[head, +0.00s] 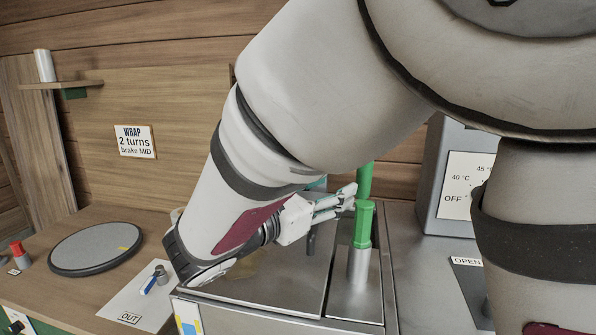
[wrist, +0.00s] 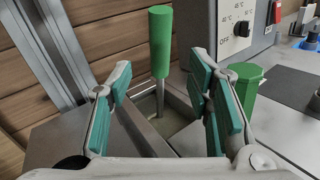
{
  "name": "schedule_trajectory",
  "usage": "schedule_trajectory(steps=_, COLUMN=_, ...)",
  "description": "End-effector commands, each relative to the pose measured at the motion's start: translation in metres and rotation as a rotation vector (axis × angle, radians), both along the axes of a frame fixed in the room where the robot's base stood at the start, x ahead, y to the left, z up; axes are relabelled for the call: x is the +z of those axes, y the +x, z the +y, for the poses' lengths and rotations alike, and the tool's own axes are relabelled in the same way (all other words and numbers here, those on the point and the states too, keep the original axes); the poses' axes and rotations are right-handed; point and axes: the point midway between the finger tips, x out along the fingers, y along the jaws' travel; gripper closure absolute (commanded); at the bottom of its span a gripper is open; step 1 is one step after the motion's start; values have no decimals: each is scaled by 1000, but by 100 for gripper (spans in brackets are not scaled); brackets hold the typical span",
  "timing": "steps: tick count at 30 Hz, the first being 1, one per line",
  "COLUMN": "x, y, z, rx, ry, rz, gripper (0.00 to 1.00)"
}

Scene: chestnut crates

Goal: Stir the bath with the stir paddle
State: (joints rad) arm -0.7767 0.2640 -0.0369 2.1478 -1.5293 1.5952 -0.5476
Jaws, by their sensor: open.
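The stir paddle, as I take it, has a round green handle (wrist: 160,42) on a thin grey shaft in the wrist view. Its shaft goes down into a narrow metal-edged opening, and its lower end is hidden. In the head view, part of the green handle (head: 365,180) shows behind my gripper. My gripper (head: 347,200) is open and empty. In the wrist view the handle stands ahead, between the spread teal-padded fingers (wrist: 160,72), apparently not touched. The steel bath (head: 260,311) lies below my arm, its inside mostly hidden.
A green hexagonal grip (head: 363,224) on a grey cylinder stands close beside my gripper, right of the fingers in the wrist view (wrist: 247,84). A grey control box (head: 456,185) stands at right. A round turntable (head: 95,248) and a blue-handled tool (head: 155,279) lie at left.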

Motion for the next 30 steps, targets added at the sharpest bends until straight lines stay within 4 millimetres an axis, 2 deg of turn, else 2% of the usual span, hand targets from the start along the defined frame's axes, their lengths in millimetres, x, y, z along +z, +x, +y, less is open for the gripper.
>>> schedule_trajectory(steps=9, x=-2, y=40, z=-50, rx=-5, ry=0, rz=-1, gripper=54)
schedule_trajectory(steps=15, x=-1, y=61, z=-75, rx=-3, ry=1, rz=0, gripper=54)
schedule_trajectory(steps=22, x=-1, y=73, z=-89, rx=-2, ry=0, rz=0, gripper=54)
schedule_trajectory(steps=30, x=0, y=75, z=-91, rx=-1, ry=0, rz=0, gripper=54)
